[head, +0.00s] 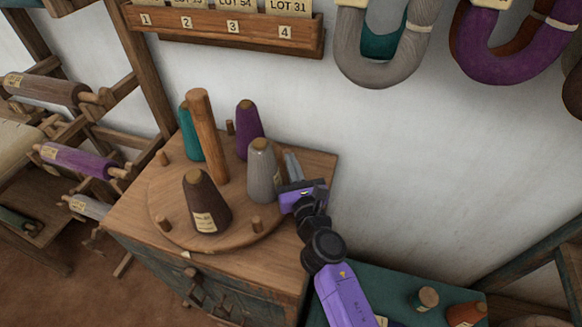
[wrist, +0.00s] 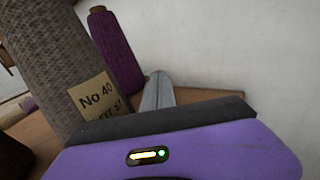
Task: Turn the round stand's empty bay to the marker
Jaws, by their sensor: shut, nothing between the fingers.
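The round stand (head: 228,232) is a wooden disc with a tall central post (head: 207,138) on a wooden cabinet. It bears a teal cone (head: 190,132), a purple cone (head: 249,128), a grey cone (head: 262,171) and a dark brown cone (head: 206,204), with short pegs between bays. The empty bay (head: 168,190) is at the disc's left. A small pale pointer, seemingly the marker (head: 186,254), is at the front edge. My gripper (head: 290,163) is shut and empty at the disc's right, beside the grey cone. Its fingertips (wrist: 157,90) show in the wrist view; contact is unclear.
The wall rack with numbered slots (head: 230,30) and hanging yarn hanks (head: 385,70) are above. A loom frame with rollers (head: 75,160) stands left. A teal surface with spools (head: 400,290) is at lower right. The cabinet top's right corner (head: 325,165) is bare.

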